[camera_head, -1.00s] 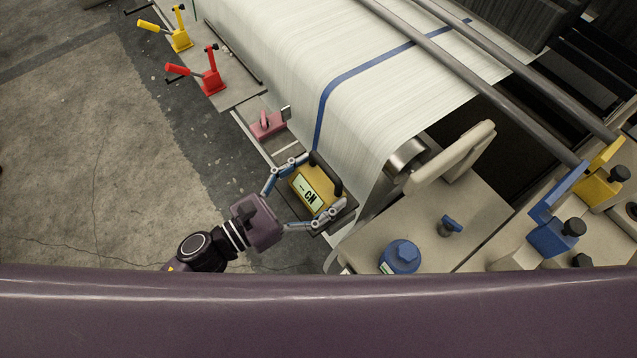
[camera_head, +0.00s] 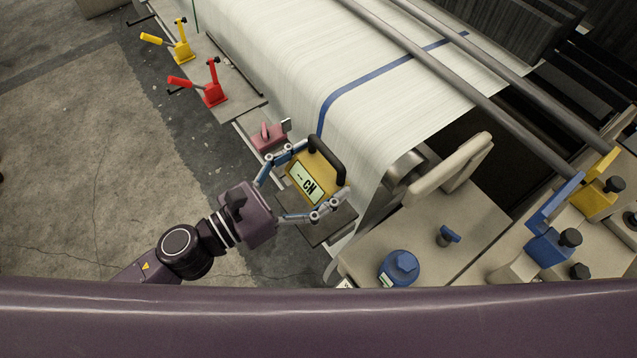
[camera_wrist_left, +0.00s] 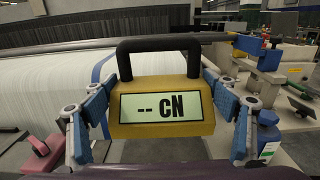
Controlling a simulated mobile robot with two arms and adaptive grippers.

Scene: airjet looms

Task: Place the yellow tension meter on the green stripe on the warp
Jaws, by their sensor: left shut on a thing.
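The yellow tension meter (camera_head: 305,183), with a black handle and a display reading "-- cN", is held in my left gripper (camera_head: 322,170). In the left wrist view the meter (camera_wrist_left: 165,130) sits upright between the two blue-padded fingers, which are shut on its sides. It appears raised above a dark plate (camera_head: 328,228) beside the white warp (camera_head: 290,65). A blue stripe (camera_head: 375,73) runs across the warp just beyond the meter. A short green line (camera_head: 196,14) shows at the warp's far upper-left edge. My right gripper is not in view.
A pink block (camera_head: 268,138) is close to the left finger. Red (camera_head: 212,92) and yellow (camera_head: 180,50) levers stand along the warp's left side. Grey bars (camera_head: 470,90) cross over the warp.

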